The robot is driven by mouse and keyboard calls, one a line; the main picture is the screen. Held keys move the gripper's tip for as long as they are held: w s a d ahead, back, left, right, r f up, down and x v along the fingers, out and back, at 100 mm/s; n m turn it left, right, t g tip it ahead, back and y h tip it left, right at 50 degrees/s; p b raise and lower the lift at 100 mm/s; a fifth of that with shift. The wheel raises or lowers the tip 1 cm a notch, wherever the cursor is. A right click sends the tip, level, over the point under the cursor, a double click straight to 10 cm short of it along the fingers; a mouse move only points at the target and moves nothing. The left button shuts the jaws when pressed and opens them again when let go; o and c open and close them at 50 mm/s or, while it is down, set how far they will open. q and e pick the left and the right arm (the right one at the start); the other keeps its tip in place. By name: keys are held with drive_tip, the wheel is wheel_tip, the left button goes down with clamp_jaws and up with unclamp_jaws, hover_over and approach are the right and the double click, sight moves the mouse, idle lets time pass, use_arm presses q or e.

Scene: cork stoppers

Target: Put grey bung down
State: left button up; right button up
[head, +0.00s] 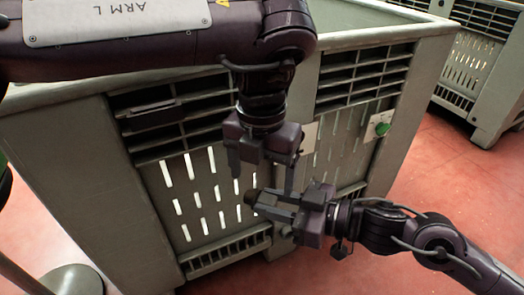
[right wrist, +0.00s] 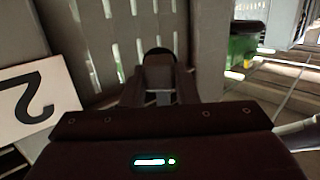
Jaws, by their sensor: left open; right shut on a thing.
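The grey bung (head: 250,197) shows as a small dark piece at the tips of my right gripper (head: 264,203), which is shut on it in front of the slatted side of a large grey crate (head: 75,165). In the right wrist view the dark end of the bung (right wrist: 158,52) shows beyond the fingers of my right gripper (right wrist: 160,85); the rest is mostly hidden. My left gripper (head: 262,175) is open and points down just above the right one, its fingers apart with nothing between them.
A white plate with a "2" (right wrist: 36,100) is at the left of the right wrist view, and a green bin (right wrist: 243,47) is farther back. Another crate (head: 485,75) stands behind on the red floor (head: 440,160).

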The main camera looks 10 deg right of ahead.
sight(262, 195)
use_arm(q)
wheel_tip(262, 195, down, 6)
drive_tip(key=shift+f, duration=0.1)
idle(0.4)
drive_tip(key=c, duration=0.9)
drive_tip(key=shift+d, duration=0.1)
drive_tip(key=shift+c, duration=0.8)
use_arm(e)
drive_tip(key=o, duration=1)
drive_tip(key=shift+d, duration=0.1)
